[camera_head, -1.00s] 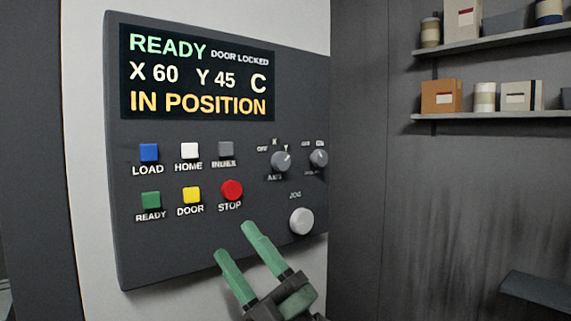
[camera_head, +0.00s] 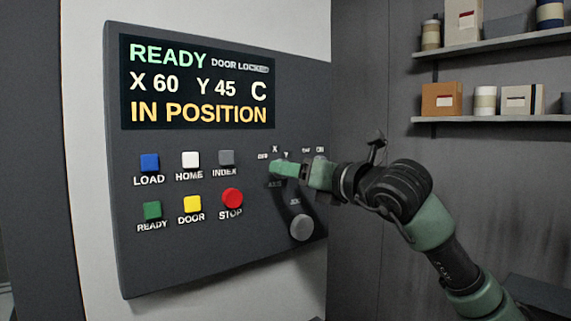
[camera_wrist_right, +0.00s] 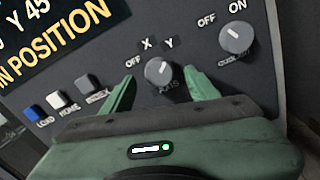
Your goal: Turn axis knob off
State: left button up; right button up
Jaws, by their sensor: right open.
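The axis knob (camera_wrist_right: 159,71) is a round grey knob on the dark control panel (camera_head: 190,255), with OFF, X and Y marked around it. In the right wrist view it sits between the two open green fingers of my right gripper (camera_wrist_right: 160,90), with a gap on each side. The knob's white pointer mark is turned toward the upper right, about the Y side. In the head view my right gripper (camera_head: 281,169) covers the knob, so the knob is hidden there. My left gripper is not in view.
A second OFF/ON knob (camera_wrist_right: 236,38) is close on the right. The jog knob (camera_head: 301,228) is below, and the red STOP button (camera_head: 232,198) is at lower left. The display (camera_head: 197,85) reads READY, DOOR LOCKED, IN POSITION. Shelves (camera_head: 495,119) hang on the right wall.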

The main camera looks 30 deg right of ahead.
jog(key=w+p, duration=0.1)
jog(key=w, duration=0.2)
jog(key=shift+a, duration=0.15)
grip_shut()
